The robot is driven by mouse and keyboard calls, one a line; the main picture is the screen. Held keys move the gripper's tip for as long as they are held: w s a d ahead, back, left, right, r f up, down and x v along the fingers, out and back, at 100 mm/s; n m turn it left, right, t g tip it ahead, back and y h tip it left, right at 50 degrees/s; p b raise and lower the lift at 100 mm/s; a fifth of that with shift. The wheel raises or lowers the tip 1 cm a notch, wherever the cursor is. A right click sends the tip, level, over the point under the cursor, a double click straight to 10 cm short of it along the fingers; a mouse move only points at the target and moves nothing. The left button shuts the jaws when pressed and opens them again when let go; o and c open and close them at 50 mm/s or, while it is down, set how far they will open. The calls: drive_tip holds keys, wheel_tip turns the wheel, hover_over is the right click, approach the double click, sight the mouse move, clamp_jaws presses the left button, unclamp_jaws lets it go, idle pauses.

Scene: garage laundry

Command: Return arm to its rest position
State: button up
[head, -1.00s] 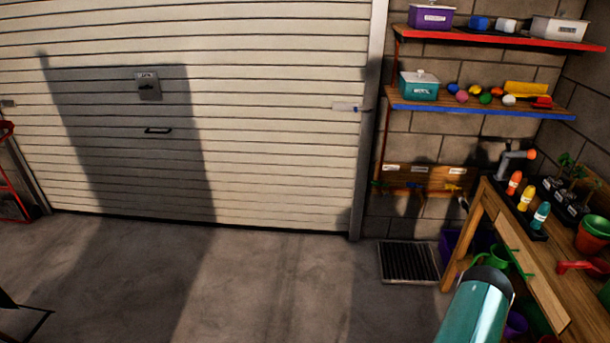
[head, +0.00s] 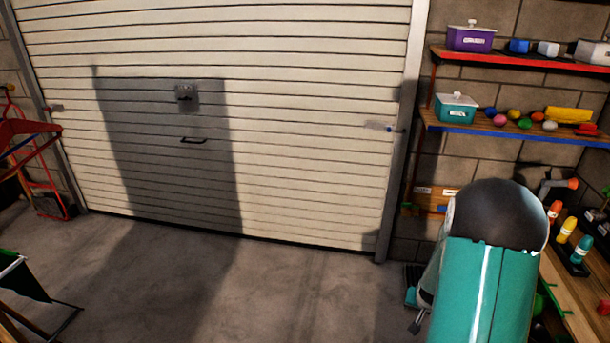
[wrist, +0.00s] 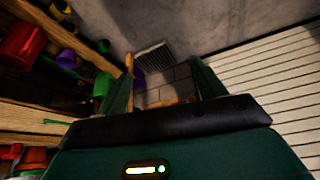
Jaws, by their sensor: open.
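My arm, teal with a dark rounded joint, stands in the lower right of the head view, in front of the workbench and the wall beside the door. My gripper (wrist: 163,80) shows in the wrist view as two green fingers set well apart. It is open, and nothing is held between them. Beyond the fingers are block wall and a floor grate (wrist: 153,58). In the head view most of my gripper is hidden or hard to make out behind the arm.
A workbench (head: 575,297) with bottles (head: 567,230) is close on the right. Shelves (head: 520,60) hold boxes above it. A closed roller door (head: 300,120) fills the back. The concrete floor (head: 250,290) in the middle is clear. A red frame (head: 55,165) stands far left.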

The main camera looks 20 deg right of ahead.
drive_tip(key=a+r+n+t+y, duration=0.1)
drive_tip(key=a+r+n, duration=0.3)
drive_tip(key=a+r, duration=1.6)
drive_tip(key=s+a+r+n+y, duration=0.2)
drive_tip(key=s+a+r+n, duration=0.2)
drive_tip(key=s+a+r, duration=0.8)
drive_tip(key=s, duration=0.2)
drive_tip(key=shift+s+a+r+t, duration=0.2)
drive_tip(key=shift+s+a+t, duration=0.2)
drive_tip(key=shift+c, duration=0.2)
drive_tip(key=c, duration=0.7)
drive_tip(key=shift+s, duration=0.1)
